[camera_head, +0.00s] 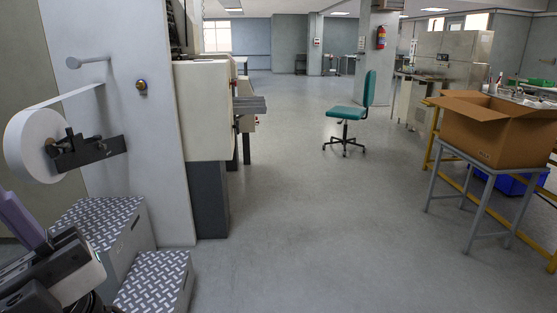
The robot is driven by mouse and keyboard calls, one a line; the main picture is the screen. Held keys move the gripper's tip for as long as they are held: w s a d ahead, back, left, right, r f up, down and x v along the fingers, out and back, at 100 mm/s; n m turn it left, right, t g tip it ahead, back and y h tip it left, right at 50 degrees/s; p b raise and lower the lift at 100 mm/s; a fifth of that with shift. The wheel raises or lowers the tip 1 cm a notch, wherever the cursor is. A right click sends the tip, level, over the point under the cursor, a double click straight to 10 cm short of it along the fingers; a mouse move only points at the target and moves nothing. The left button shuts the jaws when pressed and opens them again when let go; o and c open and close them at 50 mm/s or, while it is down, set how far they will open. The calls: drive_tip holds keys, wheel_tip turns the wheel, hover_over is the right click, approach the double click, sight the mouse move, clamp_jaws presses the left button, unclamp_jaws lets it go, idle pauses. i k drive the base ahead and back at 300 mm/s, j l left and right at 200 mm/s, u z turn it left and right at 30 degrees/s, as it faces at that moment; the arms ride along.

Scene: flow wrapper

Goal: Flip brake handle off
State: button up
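A white film roll (30,146) is mounted on the grey machine panel at the left, with its web running up to the right. A black bar (88,152) with small knobs lies across the roll's core and sticks out to the right. It may bear the brake handle, but I cannot make out a separate handle or its position. Dark and white parts of my arm end, with a purple-grey piece, show at the lower left, below the roll and apart from it. The fingertips cannot be made out, and no held object is clear.
Two steps with patterned tread tops (100,222) stand below the panel. A cream machine housing (203,110) juts out beyond it. Open floor fills the middle. A green chair (349,110) stands farther back. A cardboard box (498,132) sits on a grey stand at right.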

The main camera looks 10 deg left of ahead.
sight(97, 138)
drive_tip(key=i+j+u, duration=0.1)
drive_tip(key=i+u, duration=0.45)
drive_tip(key=u, duration=0.15)
drive_tip(key=i+u, duration=0.35)
drive_tip(key=i+z, duration=0.15)
drive_tip(key=z, duration=0.2)
drive_tip(key=i+j+z, duration=0.1)
drive_tip(key=z, duration=0.25)
drive_tip(key=i+z, duration=0.1)
drive_tip(key=z, duration=8.25)
